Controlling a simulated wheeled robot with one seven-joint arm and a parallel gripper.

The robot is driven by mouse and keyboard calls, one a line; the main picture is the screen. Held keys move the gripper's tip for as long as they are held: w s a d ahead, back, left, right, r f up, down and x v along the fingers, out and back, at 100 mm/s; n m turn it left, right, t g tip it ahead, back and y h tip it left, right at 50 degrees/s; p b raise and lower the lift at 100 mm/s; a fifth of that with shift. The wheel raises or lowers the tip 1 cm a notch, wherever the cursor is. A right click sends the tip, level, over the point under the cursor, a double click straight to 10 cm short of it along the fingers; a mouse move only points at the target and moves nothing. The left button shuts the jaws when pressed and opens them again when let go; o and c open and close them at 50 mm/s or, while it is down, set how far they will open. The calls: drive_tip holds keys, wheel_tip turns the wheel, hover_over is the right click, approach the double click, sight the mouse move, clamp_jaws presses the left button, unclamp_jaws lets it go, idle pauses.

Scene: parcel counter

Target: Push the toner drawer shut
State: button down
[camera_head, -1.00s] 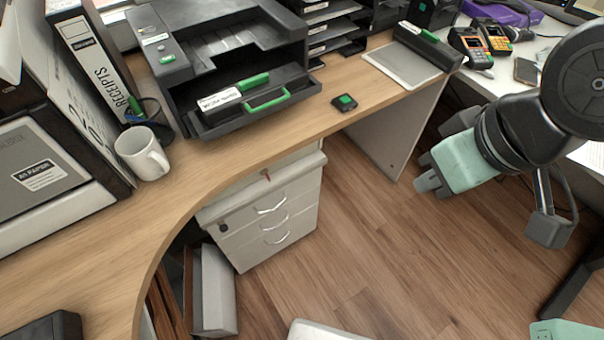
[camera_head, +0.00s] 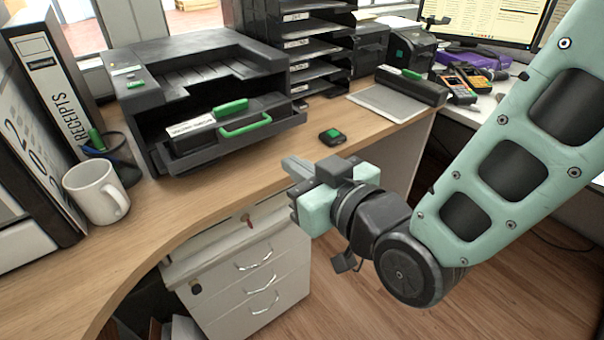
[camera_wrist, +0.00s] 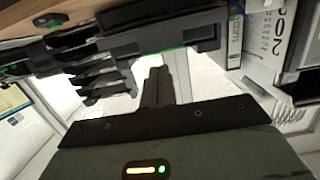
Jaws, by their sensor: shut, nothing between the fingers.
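The dark grey printer (camera_head: 190,75) stands on the wooden counter, left of centre in the head view. Its toner drawer (camera_head: 282,127) is pulled out at the front, with a green handle (camera_head: 246,125). A black toner cartridge with a white label and green grip (camera_head: 230,109) lies in the drawer. My gripper (camera_head: 290,165) is shut and empty, in front of and to the right of the drawer, apart from it and near the counter edge. In the wrist view the gripper fingers (camera_wrist: 165,88) show closed together.
A small black device with a green button (camera_head: 332,137) lies on the counter right of the drawer. A white mug (camera_head: 95,190), a pen cup (camera_head: 118,158) and binders (camera_head: 48,85) stand left. Letter trays (camera_head: 312,45) stand behind right. White cabinet drawers (camera_head: 255,280) are below the counter.

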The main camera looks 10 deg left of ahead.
drive_tip(key=p, duration=0.2)
approach(251, 127)
drive_tip(key=shift+w+a+f, duration=0.55)
drive_tip(key=shift+w+a, duration=0.05)
drive_tip(key=shift+a, duration=0.2)
drive_tip(key=shift+r+b+x, duration=0.1)
drive_tip(key=shift+b+x, duration=0.15)
drive_tip(key=shift+x, duration=0.6)
drive_tip(key=shift+r+b+x, duration=0.15)
drive_tip(key=shift+b+x, duration=0.1)
drive_tip(key=shift+x, duration=0.65)
drive_tip(key=shift+w+a+f, duration=0.1)
drive_tip(key=shift+r+b+x, duration=0.1)
drive_tip(key=shift+r+x, duration=0.25)
drive_tip(key=shift+x, duration=2.15)
drive_tip(key=shift+r+b+x, duration=0.1)
drive_tip(key=shift+r+x, duration=0.2)
drive_tip(key=shift+x, duration=2.2)
drive_tip(key=shift+r+b+x, duration=0.1)
drive_tip(key=shift+r+x, duration=0.25)
drive_tip(key=shift+x, duration=2.15)
drive_tip(key=shift+f+b+v, duration=0.25)
drive_tip(key=shift+b+v, duration=0.15)
drive_tip(key=shift+v, duration=1.55)
drive_tip(key=shift+f+b+v, duration=0.25)
drive_tip(key=shift+b+v, duration=0.2)
drive_tip(key=shift+v, duration=1.5)
drive_tip(key=shift+f+b+v, duration=0.3)
drive_tip(key=shift+b+v, duration=0.1)
drive_tip(key=shift+v, duration=1.55)
